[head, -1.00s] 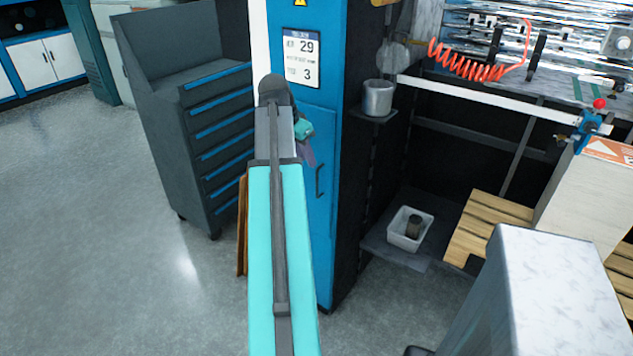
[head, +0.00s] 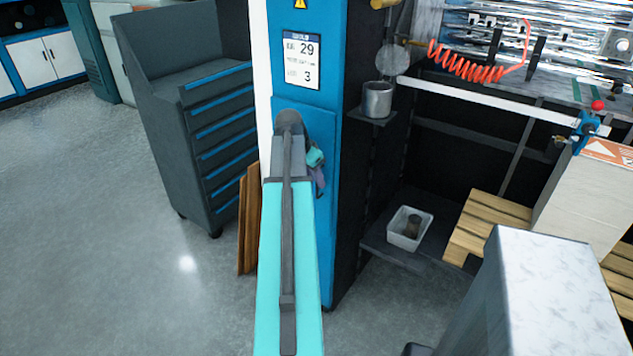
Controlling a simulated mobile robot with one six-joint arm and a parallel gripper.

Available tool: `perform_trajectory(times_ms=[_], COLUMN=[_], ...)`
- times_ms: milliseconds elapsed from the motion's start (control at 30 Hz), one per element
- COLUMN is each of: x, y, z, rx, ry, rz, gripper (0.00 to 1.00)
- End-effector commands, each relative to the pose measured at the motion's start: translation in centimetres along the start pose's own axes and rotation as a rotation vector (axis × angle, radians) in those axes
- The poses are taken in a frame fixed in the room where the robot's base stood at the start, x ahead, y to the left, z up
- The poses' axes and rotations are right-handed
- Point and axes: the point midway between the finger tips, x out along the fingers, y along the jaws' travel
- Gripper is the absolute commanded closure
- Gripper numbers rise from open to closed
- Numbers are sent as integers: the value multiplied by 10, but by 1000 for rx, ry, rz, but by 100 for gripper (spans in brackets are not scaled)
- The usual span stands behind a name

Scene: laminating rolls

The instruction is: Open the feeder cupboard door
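The feeder cupboard door (head: 325,235) is a blue panel on the front of the blue column, below a white sign. It looks closed, lying flush with the column. My arm covers its left and middle parts. My gripper (head: 318,182) is small and partly hidden behind my arm, in front of the door's right side. It is at the height where the dark door handle was visible earlier. The handle is hidden now, so I cannot tell whether the gripper touches it. Its fingers are too small and covered to show whether they are open or shut.
A dark drawer cabinet (head: 215,140) with blue strips stands to the left, with brown boards (head: 248,220) beside it. To the right are a metal cup (head: 377,99) on a small shelf, a white bin (head: 409,229) and a pallet (head: 485,222). The left floor is clear.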

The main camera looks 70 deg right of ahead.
Motion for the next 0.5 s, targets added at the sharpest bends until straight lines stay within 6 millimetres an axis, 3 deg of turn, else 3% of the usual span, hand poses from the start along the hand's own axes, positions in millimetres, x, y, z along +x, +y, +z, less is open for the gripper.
perform_trajectory(times_ms=[200, 500], x=[17, 24], y=[0, 0], z=[0, 0], rx=[0, 0], ry=[0, 0], rz=[1, 0], gripper=[74, 74])
